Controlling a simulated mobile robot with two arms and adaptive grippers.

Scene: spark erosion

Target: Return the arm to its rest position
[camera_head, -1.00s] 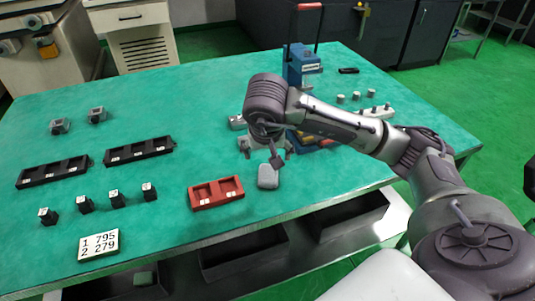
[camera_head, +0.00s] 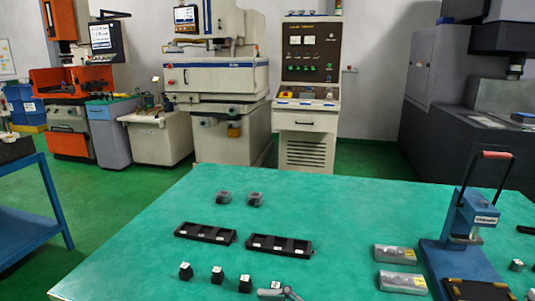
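Only a small grey metal piece, which looks like part of my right gripper (camera_head: 284,294), shows at the bottom edge, in front of the small black blocks. The rest of that gripper and its arm are out of the picture, so I cannot see its fingers or whether it holds anything. My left gripper is not in view.
The green table (camera_head: 340,205) holds two black trays (camera_head: 205,233), a row of small black blocks (camera_head: 217,275), two small grey parts (camera_head: 224,198), two grey blocks (camera_head: 396,254) and a blue press (camera_head: 472,215). Machines and a control cabinet (camera_head: 307,80) stand behind. A blue cart (camera_head: 40,195) is at left.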

